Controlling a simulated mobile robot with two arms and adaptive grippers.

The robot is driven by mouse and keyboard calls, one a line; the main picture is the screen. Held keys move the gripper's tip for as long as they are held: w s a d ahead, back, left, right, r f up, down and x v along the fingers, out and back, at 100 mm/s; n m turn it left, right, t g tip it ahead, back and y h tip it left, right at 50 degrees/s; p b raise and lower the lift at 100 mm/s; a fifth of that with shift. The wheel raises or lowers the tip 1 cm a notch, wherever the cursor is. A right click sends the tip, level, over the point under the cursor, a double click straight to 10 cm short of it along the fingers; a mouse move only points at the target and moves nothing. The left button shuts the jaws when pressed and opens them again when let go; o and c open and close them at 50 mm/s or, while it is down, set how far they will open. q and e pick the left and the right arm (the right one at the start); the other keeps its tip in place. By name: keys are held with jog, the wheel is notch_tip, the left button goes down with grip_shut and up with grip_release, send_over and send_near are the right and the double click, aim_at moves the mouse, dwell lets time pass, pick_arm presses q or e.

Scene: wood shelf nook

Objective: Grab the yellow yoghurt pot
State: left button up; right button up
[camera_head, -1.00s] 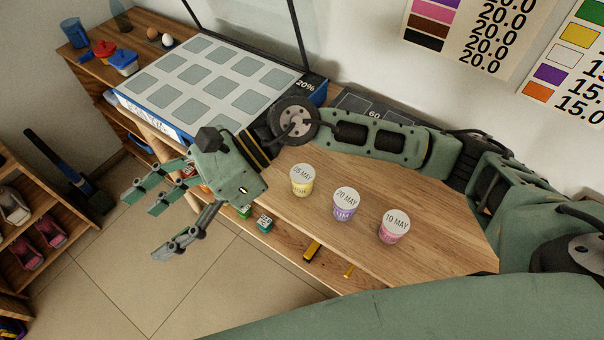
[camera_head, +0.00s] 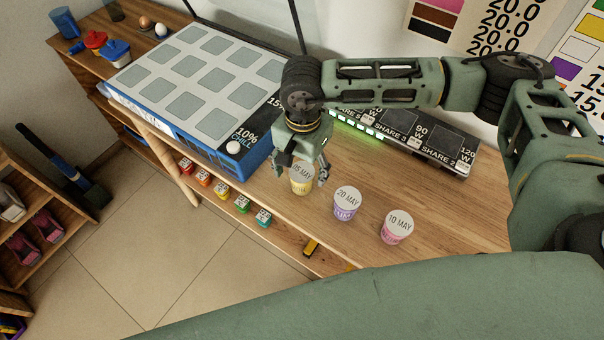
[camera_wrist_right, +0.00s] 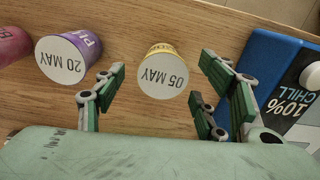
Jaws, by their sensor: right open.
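The yellow yoghurt pot (camera_head: 300,187) stands upright on the wooden shelf top, its white lid marked 05 MAY. My right gripper (camera_head: 303,174) is open just behind and above it, pointing down, with fingers on both sides of the pot. In the right wrist view, the yellow pot (camera_wrist_right: 163,73) lies between the spread fingers (camera_wrist_right: 158,92), with a gap on each side. A purple pot (camera_head: 347,205) marked 20 MAY and a pink pot (camera_head: 396,228) marked 10 MAY stand to its right. My left gripper is not in view.
A blue-edged box (camera_head: 213,140) with grey squares lies close to the left of my right gripper. A black panel (camera_head: 432,140) with lit green lights stands behind the pots. Several small coloured jars (camera_head: 222,190) sit on the lower shelf. Wood at the right is clear.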

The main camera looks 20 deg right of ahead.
jog(key=shift+f, duration=1.1)
jog(key=c, duration=1.3)
